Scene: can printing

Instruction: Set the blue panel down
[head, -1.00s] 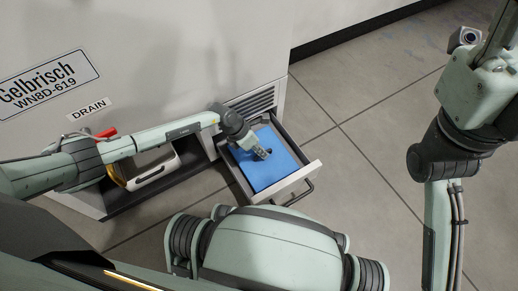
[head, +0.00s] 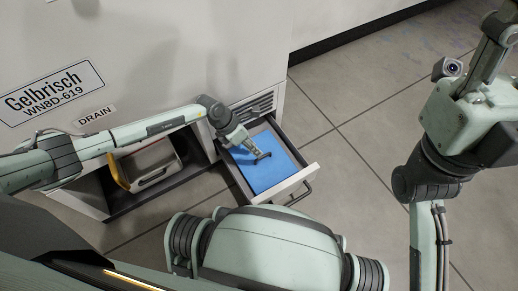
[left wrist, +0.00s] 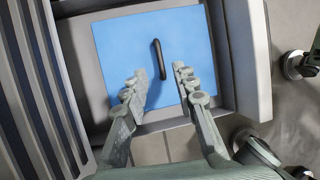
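The blue panel (head: 265,175) lies in the pulled-out drawer (head: 308,174) at the foot of the white machine. It looks flat inside the drawer's walls. Its black bar handle (left wrist: 158,60) stands up near the middle of the panel in the left wrist view. My left gripper (head: 257,155) is over the panel, pointing down at it. In the left wrist view its two fingers (left wrist: 155,80) are spread apart and empty, with the handle showing between and beyond their tips. The handle looks free of both fingers. My right gripper is out of view; only right arm links show.
The white machine (head: 180,50) stands behind the drawer, with a vent grille (head: 252,108) just above it. Left of the drawer is an open dark bay holding a white container with a handle (head: 152,172). Tiled floor (head: 345,150) to the right is clear.

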